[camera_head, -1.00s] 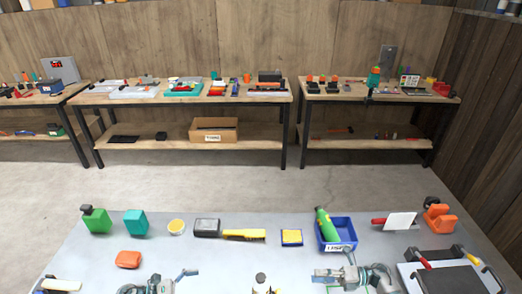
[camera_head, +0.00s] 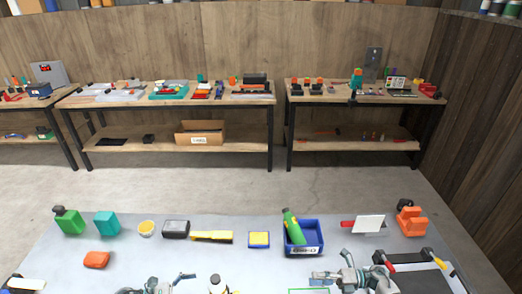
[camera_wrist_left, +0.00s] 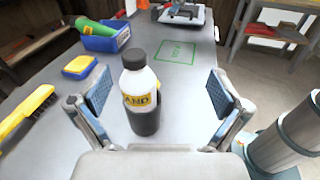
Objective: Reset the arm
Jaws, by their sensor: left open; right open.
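My left gripper (camera_head: 160,286) is partly cut off by the bottom edge of the head view. In the left wrist view its two fingers (camera_wrist_left: 157,92) stand wide apart. A white bottle (camera_wrist_left: 140,85) with a black cap and dark lower part shows between them in that picture, untouched; its depth relative to the fingertips is unclear. In the head view the bottle (camera_head: 217,285) stands right of the left gripper. My right gripper (camera_head: 322,277) is open and empty over the grey table, below the blue bin (camera_head: 304,251).
A green bottle (camera_head: 293,227) leans in the blue bin. A green outlined square (camera_wrist_left: 177,52) marks the table (camera_head: 190,265). Workbenches stand behind.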

